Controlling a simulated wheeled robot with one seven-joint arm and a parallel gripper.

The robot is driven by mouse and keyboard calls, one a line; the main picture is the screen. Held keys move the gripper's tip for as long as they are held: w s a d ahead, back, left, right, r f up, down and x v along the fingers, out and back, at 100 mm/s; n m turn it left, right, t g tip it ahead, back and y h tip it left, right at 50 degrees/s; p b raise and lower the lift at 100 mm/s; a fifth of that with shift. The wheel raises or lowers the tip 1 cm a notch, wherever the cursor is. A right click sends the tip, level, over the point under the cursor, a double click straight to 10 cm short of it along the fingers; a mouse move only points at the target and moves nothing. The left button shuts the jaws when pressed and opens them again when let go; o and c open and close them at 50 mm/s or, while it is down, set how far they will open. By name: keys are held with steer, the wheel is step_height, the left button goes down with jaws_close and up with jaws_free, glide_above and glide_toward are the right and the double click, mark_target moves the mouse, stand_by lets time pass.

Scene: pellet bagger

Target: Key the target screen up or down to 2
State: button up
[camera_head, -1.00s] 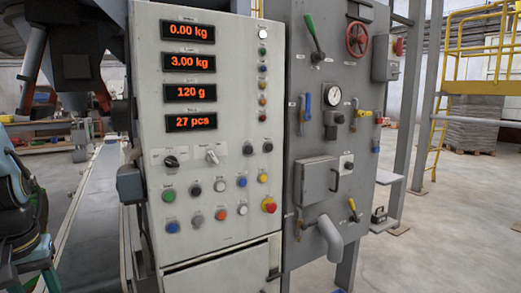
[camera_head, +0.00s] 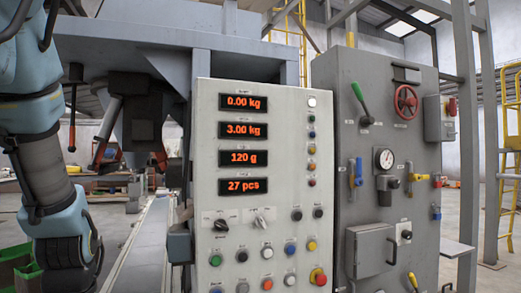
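Four lit screens with orange digits sit in a column on the pale control panel (camera_head: 206,150). The top screen (camera_head: 243,102) reads 0.00 kg, the second screen (camera_head: 243,130) 3.00 kg, the third screen (camera_head: 239,158) 120 g and the bottom screen (camera_head: 239,187) 27 pcs. The labels above them are too small to read, so I cannot tell by name which is the target screen. Below are two rotary switches and several push buttons, including a green button (camera_head: 216,260), a black button (camera_head: 242,256) and a white button (camera_head: 267,252). My gripper cannot be made out; only my arm's links show at the left.
A grey cabinet (camera_head: 350,180) with a green lever (camera_head: 361,102), a red handwheel (camera_head: 405,100) and a gauge (camera_head: 384,159) stands right of the panel. A conveyor (camera_head: 146,245) runs along the panel's left. A red button (camera_head: 318,277) sits at the panel's lower right.

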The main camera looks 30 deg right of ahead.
stand_by(0.7)
jaws_close()
stand_by(0.7)
stand_by(0.9)
